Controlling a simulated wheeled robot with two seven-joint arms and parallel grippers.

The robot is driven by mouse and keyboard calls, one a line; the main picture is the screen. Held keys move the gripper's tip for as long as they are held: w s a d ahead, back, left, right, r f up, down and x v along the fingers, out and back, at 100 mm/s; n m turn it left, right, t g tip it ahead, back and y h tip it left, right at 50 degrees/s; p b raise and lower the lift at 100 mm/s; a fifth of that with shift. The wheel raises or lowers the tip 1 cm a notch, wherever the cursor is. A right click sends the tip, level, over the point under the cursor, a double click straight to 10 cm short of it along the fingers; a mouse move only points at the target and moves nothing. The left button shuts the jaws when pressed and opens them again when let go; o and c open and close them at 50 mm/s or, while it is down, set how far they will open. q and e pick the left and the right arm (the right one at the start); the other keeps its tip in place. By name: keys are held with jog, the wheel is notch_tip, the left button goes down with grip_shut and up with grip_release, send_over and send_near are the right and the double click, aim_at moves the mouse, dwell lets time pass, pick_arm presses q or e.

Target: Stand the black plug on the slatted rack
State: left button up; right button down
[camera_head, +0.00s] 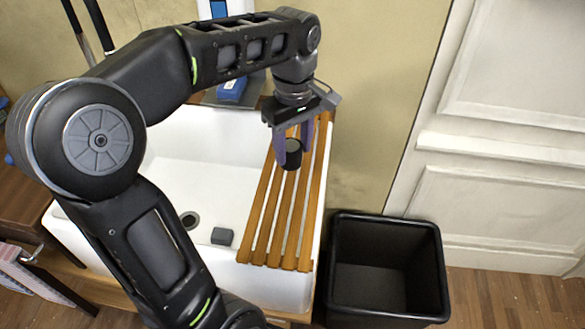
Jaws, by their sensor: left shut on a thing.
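The slatted rack (272,235) is made of orange-brown wooden slats and lies across the right end of a white sink. My left gripper (293,150) points down over the far half of the rack, with its purple fingers shut on the black plug (292,157). The plug is a short dark cylinder and looks upright. From this angle I cannot tell whether its underside touches the slats. The part of the rack behind the gripper is partly hidden. My right gripper is not in view.
The white sink (185,170) holds a dark grey block (222,236) and a drain (189,219). A black bin (385,265) stands on the floor right of the sink. A blue object (231,90) sits behind the sink. The near half of the rack is clear.

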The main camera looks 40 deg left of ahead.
aim_at(293, 162)
pick_arm(q)
jog(key=shift+f, duration=0.35)
jog(key=shift+f, duration=1.9)
jog(key=o, duration=1.4)
jog(key=shift+f, duration=0.1)
jog(key=shift+o, duration=0.2)
